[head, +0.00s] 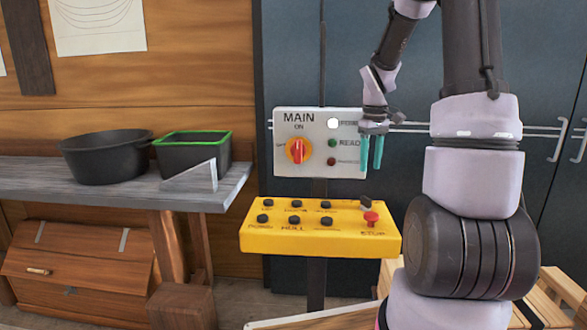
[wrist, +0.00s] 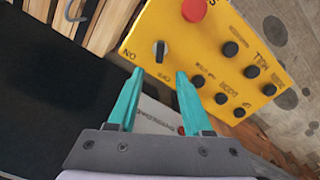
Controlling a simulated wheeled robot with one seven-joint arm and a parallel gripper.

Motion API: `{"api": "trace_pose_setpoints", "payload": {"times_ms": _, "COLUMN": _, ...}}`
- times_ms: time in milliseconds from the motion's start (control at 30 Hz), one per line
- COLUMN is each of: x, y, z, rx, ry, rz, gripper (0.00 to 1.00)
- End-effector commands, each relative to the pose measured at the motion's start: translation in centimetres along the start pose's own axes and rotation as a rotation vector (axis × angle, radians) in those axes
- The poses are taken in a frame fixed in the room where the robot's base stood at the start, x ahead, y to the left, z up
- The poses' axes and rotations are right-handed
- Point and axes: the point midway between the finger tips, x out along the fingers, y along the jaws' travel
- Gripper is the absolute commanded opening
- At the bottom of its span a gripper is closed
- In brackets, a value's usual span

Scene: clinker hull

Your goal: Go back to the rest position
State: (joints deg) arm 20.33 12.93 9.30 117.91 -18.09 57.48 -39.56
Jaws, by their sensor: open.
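My gripper (head: 372,153) hangs pointing down with two teal fingers, in front of the right edge of the grey MAIN panel (head: 284,183). It is open, and nothing shows between its fingers. In the wrist view my gripper (wrist: 153,88) has its fingers apart, with the yellow control box (wrist: 175,60) beyond the tips. In the head view the yellow control box (head: 290,243) stands below my gripper, with several black buttons and a red stop button (head: 371,218). The panel has a red rotary knob (head: 299,151), a white lamp and two darker lamps.
A grey shelf (head: 130,190) at left holds a black round pan (head: 103,158) and a black bin with a green rim (head: 193,147). A wooden chest (head: 80,270) sits below. Dark cabinet doors (head: 400,75) stand behind. Wooden slats (head: 555,290) lie at lower right.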

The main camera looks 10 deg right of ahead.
Motion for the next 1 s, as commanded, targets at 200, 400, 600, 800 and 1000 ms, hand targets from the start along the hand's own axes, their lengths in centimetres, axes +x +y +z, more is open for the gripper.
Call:
{"api": "trace_pose_setpoints", "payload": {"times_ms": 200, "x": -4.0, "y": -2.6, "z": 1.2, "rx": 0.076, "ry": 0.079, "rz": 0.028, "gripper": 0.5}}
{"api": "trace_pose_setpoints", "payload": {"times_ms": 400, "x": -9.9, "y": -7.7, "z": 4.6, "rx": 0.236, "ry": 0.239, "rz": 0.03, "gripper": 0.5}}
{"api": "trace_pose_setpoints", "payload": {"times_ms": 600, "x": -14.1, "y": -12.4, "z": 9.0, "rx": 0.393, "ry": 0.406, "rz": -0.029, "gripper": 0.5}}
{"api": "trace_pose_setpoints", "payload": {"times_ms": 800, "x": -16.2, "y": -16.1, "z": 13.2, "rx": 0.521, "ry": 0.543, "rz": -0.133, "gripper": 0.5}}
{"api": "trace_pose_setpoints", "payload": {"times_ms": 1000, "x": -16.8, "y": -17.7, "z": 15.3, "rx": 0.587, "ry": 0.604, "rz": -0.205, "gripper": 0.5}}
